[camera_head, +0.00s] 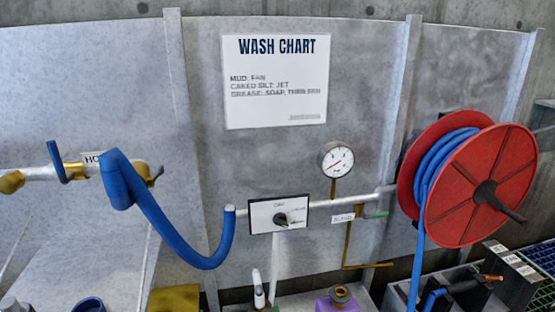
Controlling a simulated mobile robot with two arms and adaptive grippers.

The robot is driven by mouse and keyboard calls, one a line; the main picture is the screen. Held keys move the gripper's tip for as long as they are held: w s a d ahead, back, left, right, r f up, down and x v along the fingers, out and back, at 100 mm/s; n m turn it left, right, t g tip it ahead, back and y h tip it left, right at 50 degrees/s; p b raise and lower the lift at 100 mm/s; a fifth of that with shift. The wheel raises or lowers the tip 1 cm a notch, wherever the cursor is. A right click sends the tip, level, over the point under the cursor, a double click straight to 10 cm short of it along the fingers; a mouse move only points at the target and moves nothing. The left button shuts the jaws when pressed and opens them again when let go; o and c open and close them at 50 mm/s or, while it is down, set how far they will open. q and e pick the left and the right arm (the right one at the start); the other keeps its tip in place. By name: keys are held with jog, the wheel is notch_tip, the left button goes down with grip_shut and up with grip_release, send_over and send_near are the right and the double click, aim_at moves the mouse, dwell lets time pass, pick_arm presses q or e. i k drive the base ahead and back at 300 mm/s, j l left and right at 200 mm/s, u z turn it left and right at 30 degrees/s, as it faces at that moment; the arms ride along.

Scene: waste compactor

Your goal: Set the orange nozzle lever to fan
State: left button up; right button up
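A small orange-tipped piece (491,278) sits at the lower right, next to a dark blue hose-like part (434,298). It may belong to the nozzle, but it is too small to tell a lever or its setting. Neither of my grippers can be made out in the head view.
A red reel (480,190) with blue hose stands at the right. A white panel with a black knob (281,219) sits on the pipe below a gauge (336,160). A wash chart (275,80) hangs above. A blue hose (170,235) hangs at the left.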

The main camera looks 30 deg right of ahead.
aim_at(489, 279)
jog(key=k+l+z, duration=0.15)
jog(key=l, duration=0.25)
jog(key=k+l+z, duration=0.15)
jog(key=k+l, duration=0.15)
jog(key=l, duration=0.15)
jog(key=k+l+z, duration=0.1)
jog(key=l, duration=0.4)
jog(key=k+l+z, duration=0.15)
jog(key=l, duration=0.35)
jog(key=k+l+z, duration=0.15)
jog(key=l, duration=0.35)
jog(key=k+l+z, duration=0.15)
jog(key=l, duration=0.35)
jog(key=k+l+z, duration=0.15)
jog(key=l, duration=0.35)
jog(key=i, duration=0.05)
